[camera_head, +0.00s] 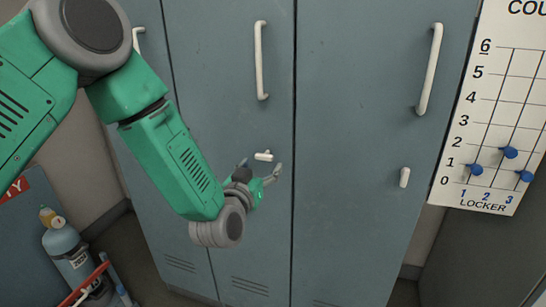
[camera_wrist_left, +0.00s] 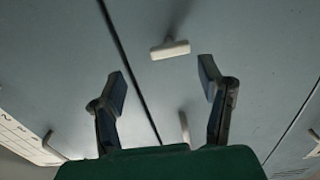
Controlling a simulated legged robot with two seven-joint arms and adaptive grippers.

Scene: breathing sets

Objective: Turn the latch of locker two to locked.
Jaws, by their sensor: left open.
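Locker two, taken as the middle grey-blue door (camera_head: 225,115), carries a small white latch (camera_head: 263,155) lying nearly level below its handle. The latch also shows in the left wrist view (camera_wrist_left: 170,49) as a short white bar, just beyond the fingertips. Nothing is between the fingers, and contact with the latch is not visible. No number or lock marking is readable on the doors. My right gripper is not in view.
The right door has a long handle (camera_head: 430,68) and an upright latch (camera_head: 404,177). The middle door's handle (camera_head: 261,60) is above the gripper. My arm covers much of the left door. A count board (camera_head: 500,100) with blue markers hangs right; a cylinder (camera_head: 68,250) stands lower left.

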